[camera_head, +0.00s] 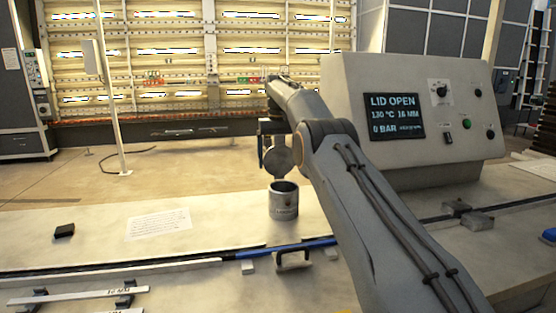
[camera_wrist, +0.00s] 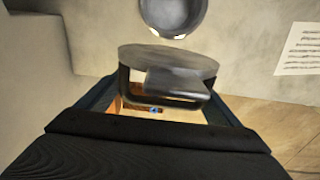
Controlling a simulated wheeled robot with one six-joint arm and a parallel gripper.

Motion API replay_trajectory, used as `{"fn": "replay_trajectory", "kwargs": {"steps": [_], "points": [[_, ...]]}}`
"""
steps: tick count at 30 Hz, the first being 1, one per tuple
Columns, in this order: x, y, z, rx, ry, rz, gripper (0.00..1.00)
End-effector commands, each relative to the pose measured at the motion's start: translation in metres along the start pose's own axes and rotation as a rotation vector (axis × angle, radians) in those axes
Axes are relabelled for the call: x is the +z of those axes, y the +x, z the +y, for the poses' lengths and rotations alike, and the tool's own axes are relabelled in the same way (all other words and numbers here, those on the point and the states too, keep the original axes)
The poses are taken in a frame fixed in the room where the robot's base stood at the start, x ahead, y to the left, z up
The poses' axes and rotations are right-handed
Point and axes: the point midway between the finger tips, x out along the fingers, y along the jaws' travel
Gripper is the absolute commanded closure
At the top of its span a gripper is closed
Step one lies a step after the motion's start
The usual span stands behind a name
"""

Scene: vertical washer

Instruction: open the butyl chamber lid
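The chamber (camera_head: 284,204) is a small grey metal cylinder standing upright on the bench, with a label too small to read. Its round mouth is uncovered and also shows at the top of the wrist view (camera_wrist: 172,12). The lid (camera_head: 278,162) is a grey disc, tilted up on edge above and behind the chamber, off its mouth. In the wrist view the lid (camera_wrist: 165,58) and its dark handle (camera_wrist: 178,86) lie between the fingers of my gripper (camera_wrist: 168,92), which appear closed against the handle's sides. I cannot tell whether a hinge joins lid and chamber.
A control console (camera_head: 425,110) stands at the right; its screen (camera_head: 394,116) reads "LID OPEN". A paper sheet (camera_head: 158,223) and a small black block (camera_head: 64,231) lie on the bench at left. A blue bar (camera_head: 300,247) and a dark handle (camera_head: 293,261) lie in front of the chamber.

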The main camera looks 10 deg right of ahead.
Motion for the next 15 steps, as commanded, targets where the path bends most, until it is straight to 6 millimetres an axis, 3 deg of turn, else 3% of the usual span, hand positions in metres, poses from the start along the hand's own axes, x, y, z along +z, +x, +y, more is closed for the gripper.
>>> {"fn": "replay_trajectory", "kwargs": {"steps": [15], "points": [[-0.0015, -0.0053, 0.0004, -0.002, 0.001, 0.041, 0.14]]}}
